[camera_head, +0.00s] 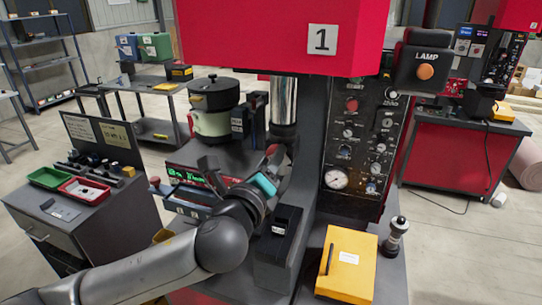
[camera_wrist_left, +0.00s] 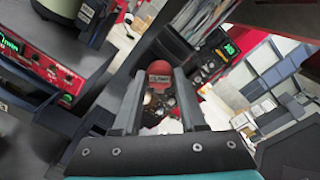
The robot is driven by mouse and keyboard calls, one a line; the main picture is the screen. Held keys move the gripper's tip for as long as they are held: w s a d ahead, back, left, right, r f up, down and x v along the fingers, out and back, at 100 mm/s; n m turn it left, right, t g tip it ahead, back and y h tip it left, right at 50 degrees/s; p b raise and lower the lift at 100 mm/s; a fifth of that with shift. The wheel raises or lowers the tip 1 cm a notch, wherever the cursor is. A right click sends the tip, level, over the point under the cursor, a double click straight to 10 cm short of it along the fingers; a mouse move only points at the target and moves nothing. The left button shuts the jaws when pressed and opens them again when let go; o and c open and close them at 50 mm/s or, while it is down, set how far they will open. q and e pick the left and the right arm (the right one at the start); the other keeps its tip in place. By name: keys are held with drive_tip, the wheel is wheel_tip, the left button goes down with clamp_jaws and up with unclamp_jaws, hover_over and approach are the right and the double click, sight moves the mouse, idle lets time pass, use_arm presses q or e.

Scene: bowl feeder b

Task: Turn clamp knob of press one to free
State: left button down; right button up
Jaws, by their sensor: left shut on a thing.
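Press one (camera_head: 260,45) is the red machine with the "1" plate, at the top centre of the head view. Its clamp knob (camera_wrist_left: 158,73) is red with a pale label and sits between my finger ends in the left wrist view. My left gripper (camera_head: 274,158) is at the press column, below the shiny ram, shut on the knob. In the left wrist view the left gripper (camera_wrist_left: 158,85) has one finger on each side of the knob. In the head view the fingers and wrist mostly hide the knob. My right gripper is in neither view.
A control panel (camera_head: 362,125) with a gauge and a lamp box (camera_head: 424,68) stand right of the column. A yellow box (camera_head: 347,265) lies in front. A feeder bowl (camera_head: 213,105) stands behind left. A cart (camera_head: 50,215) with trays is at left.

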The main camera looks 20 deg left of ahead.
use_arm(q)
drive_tip(key=n+p, duration=0.2)
drive_tip(key=n, duration=0.8)
drive_tip(key=shift+a, duration=0.1)
drive_tip(key=shift+n, duration=0.3)
idle(0.3)
drive_tip(key=shift+c, duration=2.2)
unclamp_jaws()
drive_tip(key=shift+p, duration=0.3)
